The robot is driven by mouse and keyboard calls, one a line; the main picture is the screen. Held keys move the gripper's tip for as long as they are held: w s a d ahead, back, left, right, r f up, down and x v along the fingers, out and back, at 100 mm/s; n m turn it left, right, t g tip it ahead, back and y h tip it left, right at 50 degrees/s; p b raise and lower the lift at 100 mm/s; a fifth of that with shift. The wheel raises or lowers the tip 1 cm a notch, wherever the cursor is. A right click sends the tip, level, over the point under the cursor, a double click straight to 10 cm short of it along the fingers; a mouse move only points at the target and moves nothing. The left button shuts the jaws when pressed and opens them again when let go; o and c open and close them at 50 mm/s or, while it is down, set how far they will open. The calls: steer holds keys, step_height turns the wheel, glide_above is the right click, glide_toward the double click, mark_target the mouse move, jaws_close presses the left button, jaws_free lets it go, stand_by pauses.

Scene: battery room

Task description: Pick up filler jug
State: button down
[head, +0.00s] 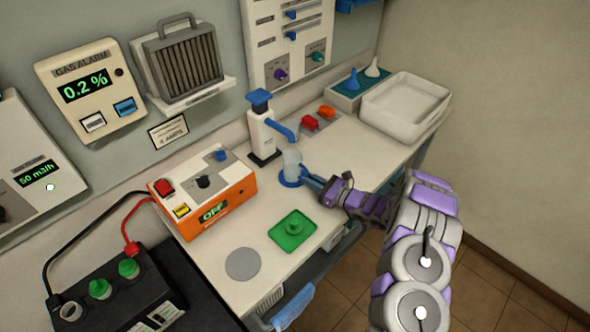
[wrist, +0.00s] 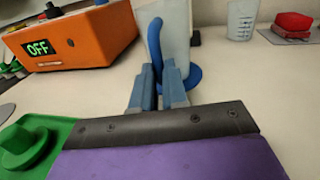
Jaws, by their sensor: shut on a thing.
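The filler jug (head: 292,160) is a pale translucent vessel at the blue round pad (head: 287,183), under the blue spout of the white dispenser (head: 263,140). In the wrist view the jug (wrist: 178,28) is close ahead and upright, with its top cut off. Its curved blue handle (wrist: 154,42) runs down between my fingers. My gripper (head: 314,184) reaches in from the right and is shut on the handle; it also shows in the wrist view (wrist: 160,75). The jug's base is partly hidden by the fingers, and I cannot tell whether it touches the pad.
An orange box (head: 215,202) reading OFF stands to the left. A green tray (head: 278,240) and a grey disc (head: 242,263) lie in front. Red blocks (head: 310,122) and a white bin (head: 390,122) are farther back. A small clear beaker (wrist: 242,22) stands behind right in the wrist view.

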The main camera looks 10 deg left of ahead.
mark_target(307, 171)
steer(key=shift+r, duration=0.15)
stand_by(0.4)
steer(key=shift+r+p, duration=0.5)
steer(key=shift+r, duration=1.25)
steer(key=shift+s+d+r+p, duration=0.3)
steer(key=shift+s+d, duration=0.7)
steer(key=shift+s, duration=1.45)
steer(key=shift+s+d+r+p, duration=0.1)
steer(key=shift+s+d+p, duration=0.35)
steer(key=shift+s+d, duration=1.3)
steer(key=shift+s+d+r+p, duration=0.2)
steer(key=shift+s+d+p, duration=0.15)
steer(key=shift+s, duration=2.75)
steer(key=shift+s, duration=0.1)
steer(key=shift+r, duration=0.1)
